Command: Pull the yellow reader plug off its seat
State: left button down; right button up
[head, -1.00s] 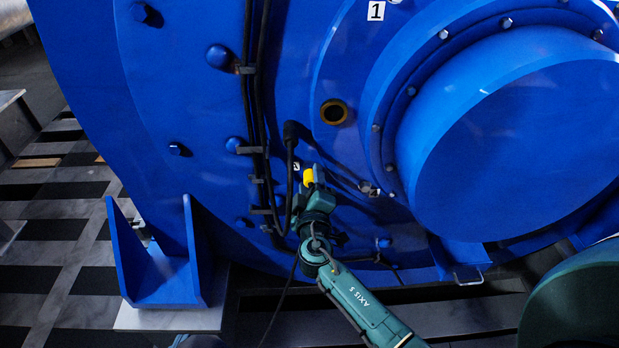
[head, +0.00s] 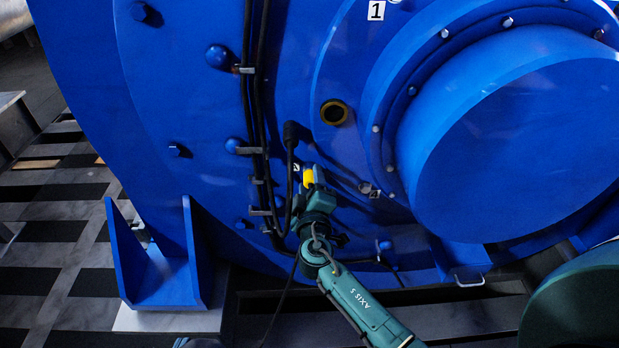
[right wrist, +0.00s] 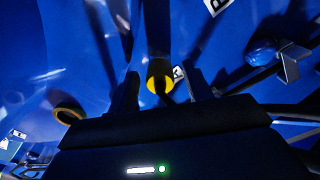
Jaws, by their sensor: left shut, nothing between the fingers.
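The yellow reader plug (head: 308,178) sits low on the blue motor face, just right of the black cables. My right gripper (head: 313,187) is at the plug in the head view, its wrist just below it and partly covering the spot. In the right wrist view the yellow plug (right wrist: 160,76) shows round, with a dark shape in front of its middle. The two dark fingers of my right gripper (right wrist: 163,92) stand apart, one on each side of it, with gaps visible. The plug's seat is mostly hidden. My left gripper is not in view.
A black cable (head: 291,165) hangs from a connector close left of the plug. A yellow-rimmed port (head: 334,112) is above it. The large motor drum (head: 510,140) bulges out at the right. A blue foot bracket (head: 165,265) stands at lower left.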

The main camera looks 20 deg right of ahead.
aim_at(311, 185)
grip_shut()
dwell(0.3)
jog(key=shift+v, duration=3)
